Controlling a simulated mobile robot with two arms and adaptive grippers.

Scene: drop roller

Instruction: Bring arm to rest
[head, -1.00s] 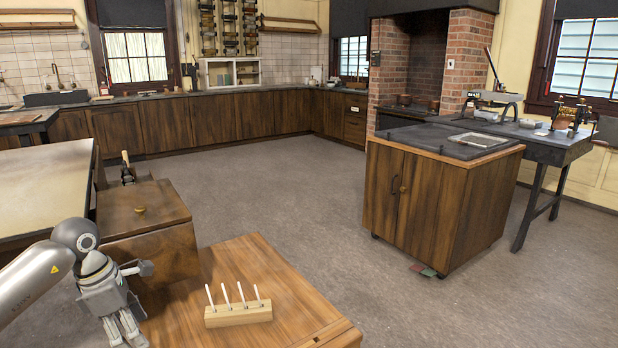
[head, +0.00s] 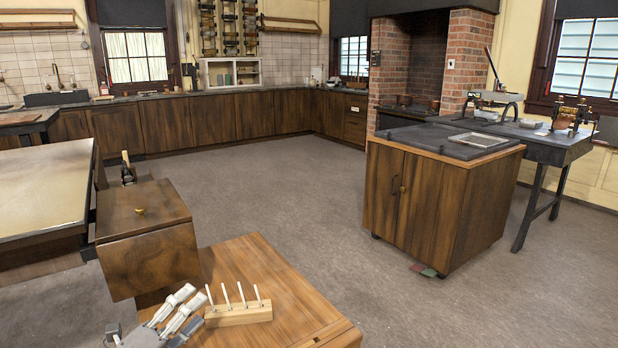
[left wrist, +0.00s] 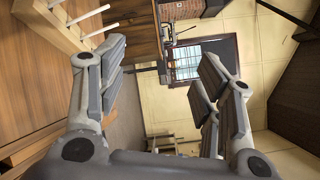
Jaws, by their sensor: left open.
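My left gripper (head: 193,305) is low in the head view, over the wooden table and just left of the peg rack. Its fingers point up and to the right. It is open and empty, and its two spread fingers (left wrist: 163,80) fill the sides of the left wrist view. I cannot tell whether it touches the rack. The rest of my left arm is out of the head view. My right gripper is not in view.
The wooden table (head: 285,305) carries a light wooden rack (head: 240,314) with several white upright pegs. The rack also shows at the upper left in the left wrist view (left wrist: 58,32). A brown cabinet (head: 150,262) stands behind left.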

